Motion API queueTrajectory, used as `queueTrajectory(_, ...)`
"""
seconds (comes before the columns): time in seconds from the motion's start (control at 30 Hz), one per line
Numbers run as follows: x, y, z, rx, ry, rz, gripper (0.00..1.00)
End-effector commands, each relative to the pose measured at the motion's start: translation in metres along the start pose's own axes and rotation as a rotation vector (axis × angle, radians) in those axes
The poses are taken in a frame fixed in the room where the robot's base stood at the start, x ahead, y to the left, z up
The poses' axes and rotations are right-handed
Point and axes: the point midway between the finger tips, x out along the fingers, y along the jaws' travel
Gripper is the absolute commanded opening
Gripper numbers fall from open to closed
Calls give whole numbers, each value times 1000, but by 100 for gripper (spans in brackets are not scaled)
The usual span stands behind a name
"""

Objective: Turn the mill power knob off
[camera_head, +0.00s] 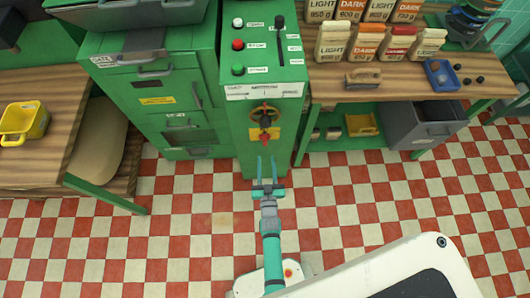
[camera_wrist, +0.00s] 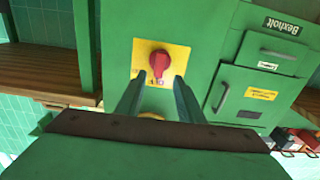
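The mill power knob is a red knob on a yellow plate on the front of the green mill cabinet. It shows in the head view (camera_head: 265,135) below a brass-coloured handwheel (camera_head: 264,113). In the wrist view the red knob (camera_wrist: 159,62) is on its yellow plate (camera_wrist: 178,54), with its narrow end toward the bottom of the picture. My gripper (camera_head: 267,159) is open in front of the cabinet, just below the knob in the head view. In the wrist view its two fingers (camera_wrist: 159,76) are apart, with the knob seen between and just beyond their tips. I see nothing between the fingers.
The mill's control panel (camera_head: 262,80) with several buttons and a lever is above the knob. Green drawers (camera_head: 160,90) stand left. A wooden bench (camera_head: 400,80) with bags is at right, with a grey bin (camera_head: 425,125) below. The checkered floor (camera_head: 180,215) around my arm is clear.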

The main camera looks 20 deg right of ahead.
Motion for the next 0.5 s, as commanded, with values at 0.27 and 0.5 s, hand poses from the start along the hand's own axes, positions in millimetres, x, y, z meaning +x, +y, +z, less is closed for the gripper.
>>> queueTrajectory(0.27, -25, -2, 0, 0, 0, -3, 34)
queueTrajectory(0.5, -26, -2, 0, 0, 1, -4, 34)
